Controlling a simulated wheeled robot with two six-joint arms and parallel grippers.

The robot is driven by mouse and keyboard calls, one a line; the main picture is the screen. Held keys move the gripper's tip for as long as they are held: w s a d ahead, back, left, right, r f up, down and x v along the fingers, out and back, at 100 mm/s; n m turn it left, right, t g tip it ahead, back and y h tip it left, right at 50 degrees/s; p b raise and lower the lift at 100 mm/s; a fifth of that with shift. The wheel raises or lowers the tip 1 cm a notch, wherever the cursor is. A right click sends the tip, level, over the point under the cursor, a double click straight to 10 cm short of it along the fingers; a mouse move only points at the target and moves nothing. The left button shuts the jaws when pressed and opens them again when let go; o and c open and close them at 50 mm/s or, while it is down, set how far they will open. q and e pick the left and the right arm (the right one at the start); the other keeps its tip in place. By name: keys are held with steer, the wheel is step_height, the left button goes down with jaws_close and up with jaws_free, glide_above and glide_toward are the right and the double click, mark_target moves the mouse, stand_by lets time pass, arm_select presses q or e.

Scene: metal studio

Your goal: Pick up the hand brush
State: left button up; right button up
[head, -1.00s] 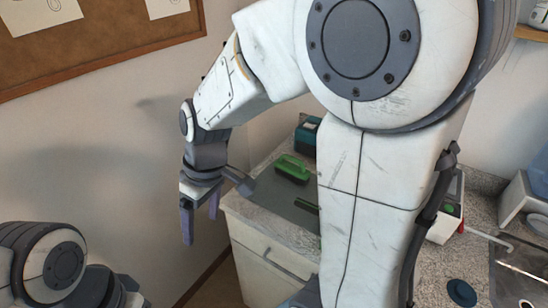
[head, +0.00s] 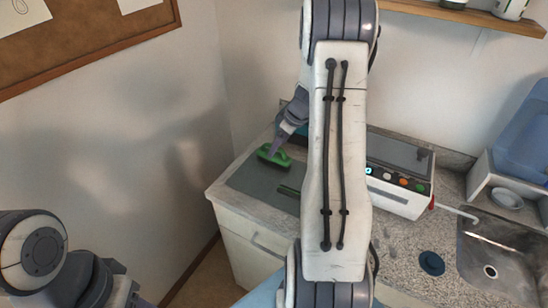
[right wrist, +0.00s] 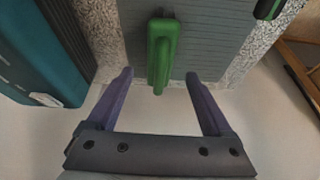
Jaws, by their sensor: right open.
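The green hand brush (head: 268,157) lies on a grey mat (head: 250,182) on the counter near its left end. My right gripper (head: 276,150) reaches down to it and partly covers it. In the right wrist view the brush's green handle (right wrist: 163,40) points towards the gripper, between the two open fingers (right wrist: 158,76), with a gap on each side. Whether the fingertips are at handle height is hard to tell. My left arm is at the lower left; its gripper (head: 138,300) is cut off at the bottom edge, and its jaws cannot be made out.
A teal box (right wrist: 38,45) stands left of the brush in the right wrist view. A dark green item (head: 288,190) lies on the mat. A white device with coloured buttons (head: 402,190), a sink (head: 500,265) and a dark blue disc (head: 432,263) are to the right.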

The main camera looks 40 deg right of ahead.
steer(key=shift+w+a+f+p, duration=0.2)
steer(key=shift+f+p, duration=0.15)
steer(key=shift+f, duration=0.25)
steer(key=p+x, duration=0.1)
steer(key=x, duration=0.2)
steer(key=shift+f, duration=0.25)
steer(key=shift+w+f, duration=0.15)
steer(key=shift+f, duration=0.25)
jaws_close()
steer(key=shift+r, duration=0.1)
